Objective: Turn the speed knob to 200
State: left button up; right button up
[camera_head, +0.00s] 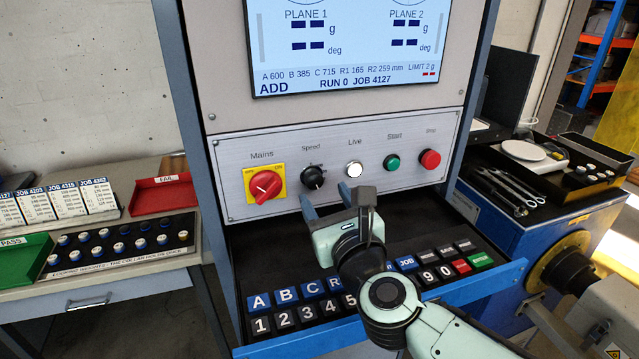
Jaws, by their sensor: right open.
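The black speed knob (313,177) sits on the grey control panel (228,160), under the label "Speed", between the Mains switch and the Live button. Its pointer setting is too small to read. My right gripper (332,197) is open and empty, just below and slightly right of the knob, in front of the panel. The knob is in plain view and I see no finger on it. My left gripper is not in view.
The red Mains switch (264,186) is left of the knob; the white Live button (353,169), green Start button (392,162) and red Stop button (429,159) are right. A screen (350,74) is above. The keypad drawer (262,347) juts out below.

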aim_at(315, 183)
jog(key=shift+p+x, duration=0.5)
jog(key=shift+x, duration=1.45)
jog(key=c, duration=1)
